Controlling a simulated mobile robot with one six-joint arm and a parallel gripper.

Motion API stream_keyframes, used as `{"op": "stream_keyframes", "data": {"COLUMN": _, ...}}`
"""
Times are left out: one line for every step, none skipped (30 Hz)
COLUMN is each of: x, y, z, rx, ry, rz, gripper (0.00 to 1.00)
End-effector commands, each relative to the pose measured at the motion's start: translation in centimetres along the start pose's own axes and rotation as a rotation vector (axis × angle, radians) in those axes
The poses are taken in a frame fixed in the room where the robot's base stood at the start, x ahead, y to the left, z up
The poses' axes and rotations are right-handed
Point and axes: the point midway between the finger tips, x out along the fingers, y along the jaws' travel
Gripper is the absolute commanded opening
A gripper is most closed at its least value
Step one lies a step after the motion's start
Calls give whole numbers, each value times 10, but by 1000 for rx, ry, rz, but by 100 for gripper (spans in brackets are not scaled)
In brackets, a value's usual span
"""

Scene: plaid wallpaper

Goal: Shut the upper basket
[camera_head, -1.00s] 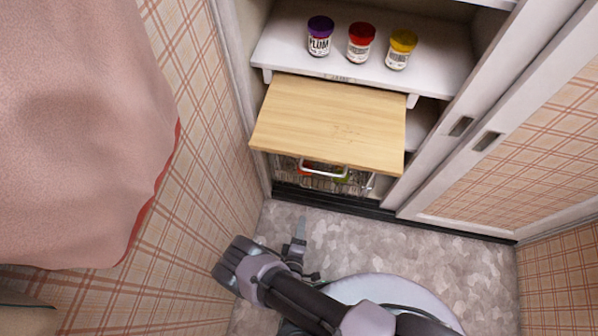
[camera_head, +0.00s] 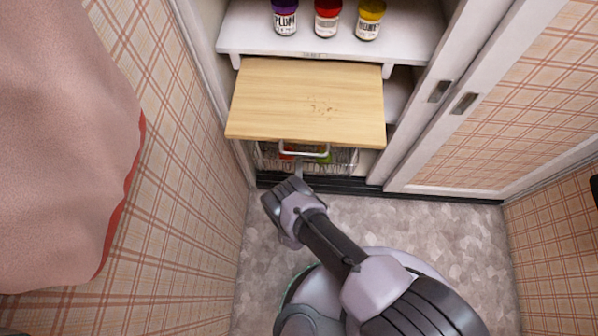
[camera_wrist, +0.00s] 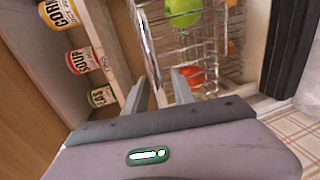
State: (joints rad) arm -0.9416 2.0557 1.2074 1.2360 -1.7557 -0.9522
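The wire basket (camera_head: 340,160) is under the wooden board in the cabinet, mostly covered by it in the head view. Its silver handle (camera_head: 304,152) shows below the board's front edge. My gripper (camera_head: 299,170) is at the basket's front, close to the handle. In the wrist view the basket (camera_wrist: 205,45) holds a green round item (camera_wrist: 183,12) and a red one (camera_wrist: 190,76). There the handle bar (camera_wrist: 151,50) runs between the fingers of my gripper (camera_wrist: 170,85), which are apart. I cannot tell whether either finger touches it.
The wooden board (camera_head: 305,100) sticks out above the basket, with brown specks on it. Several jars stand on the white shelf (camera_head: 330,42) above. Several cans (camera_wrist: 85,60) stand beside the basket in the wrist view. A sliding door (camera_head: 490,140) is right, a plaid wall (camera_head: 175,150) left.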

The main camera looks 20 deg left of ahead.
Motion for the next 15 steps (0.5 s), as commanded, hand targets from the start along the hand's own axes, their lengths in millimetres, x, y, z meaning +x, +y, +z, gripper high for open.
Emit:
{"op": "stream_keyframes", "data": {"x": 1, "y": 0, "z": 0, "rx": 0, "ry": 0, "rz": 0, "gripper": 31}}
{"op": "stream_keyframes", "data": {"x": 1, "y": 0, "z": 0, "rx": 0, "ry": 0, "rz": 0, "gripper": 31}}
{"op": "stream_keyframes", "data": {"x": 1, "y": 0, "z": 0, "rx": 0, "ry": 0, "rz": 0, "gripper": 31}}
{"op": "stream_keyframes", "data": {"x": 1, "y": 0, "z": 0, "rx": 0, "ry": 1, "rz": 0, "gripper": 31}}
{"op": "stream_keyframes", "data": {"x": 1, "y": 0, "z": 0, "rx": 0, "ry": 0, "rz": 0, "gripper": 31}}
{"op": "stream_keyframes", "data": {"x": 1, "y": 0, "z": 0, "rx": 1, "ry": 0, "rz": 0, "gripper": 31}}
{"op": "stream_keyframes", "data": {"x": 1, "y": 0, "z": 0, "rx": 1, "ry": 1, "rz": 0, "gripper": 29}}
{"op": "stream_keyframes", "data": {"x": 1, "y": 0, "z": 0, "rx": 1, "ry": 0, "rz": 0, "gripper": 23}}
{"op": "stream_keyframes", "data": {"x": 1, "y": 0, "z": 0, "rx": 1, "ry": 0, "rz": 0, "gripper": 15}}
{"op": "stream_keyframes", "data": {"x": 1, "y": 0, "z": 0, "rx": 1, "ry": 0, "rz": 0, "gripper": 9}}
{"op": "stream_keyframes", "data": {"x": 1, "y": 0, "z": 0, "rx": 1, "ry": 0, "rz": 0, "gripper": 4}}
{"op": "stream_keyframes", "data": {"x": 0, "y": 0, "z": 0, "rx": 1, "ry": 0, "rz": 0, "gripper": 0}}
{"op": "stream_keyframes", "data": {"x": 0, "y": 0, "z": 0, "rx": 1, "ry": 0, "rz": 0, "gripper": 0}}
{"op": "stream_keyframes", "data": {"x": 0, "y": 0, "z": 0, "rx": 1, "ry": 0, "rz": 0, "gripper": 0}}
{"op": "stream_keyframes", "data": {"x": 0, "y": 0, "z": 0, "rx": 1, "ry": 0, "rz": 0, "gripper": 0}}
